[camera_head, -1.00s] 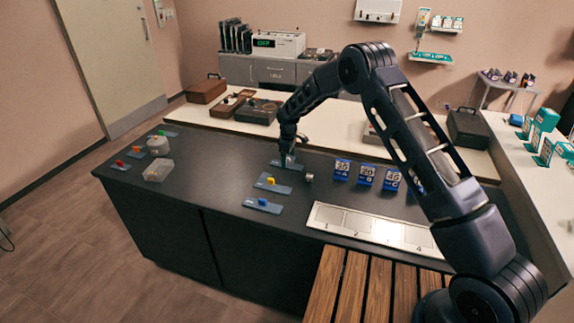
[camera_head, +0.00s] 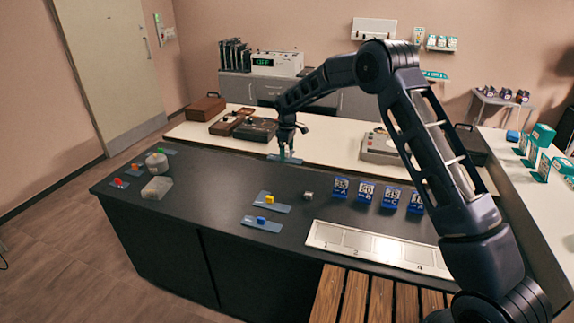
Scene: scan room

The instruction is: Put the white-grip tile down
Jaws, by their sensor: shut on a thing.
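My gripper (camera_head: 288,154) is shut on a flat blue-grey tile (camera_head: 277,157) and holds it over the far side of the dark counter (camera_head: 225,170). The tile looks roughly level and raised above the counter. Its grip is hidden between my fingers, so I cannot see its colour. A yellow-grip tile (camera_head: 283,208) and a blue-grip tile (camera_head: 251,221) lie on the counter nearer to me, below my gripper in the picture.
A small metal cylinder (camera_head: 308,195) stands right of the yellow-grip tile. Several blue number cards (camera_head: 366,193) stand further right, behind a white marked strip (camera_head: 360,243). A clear box (camera_head: 157,188), a round pot (camera_head: 157,163) and more tiles (camera_head: 119,183) are at left.

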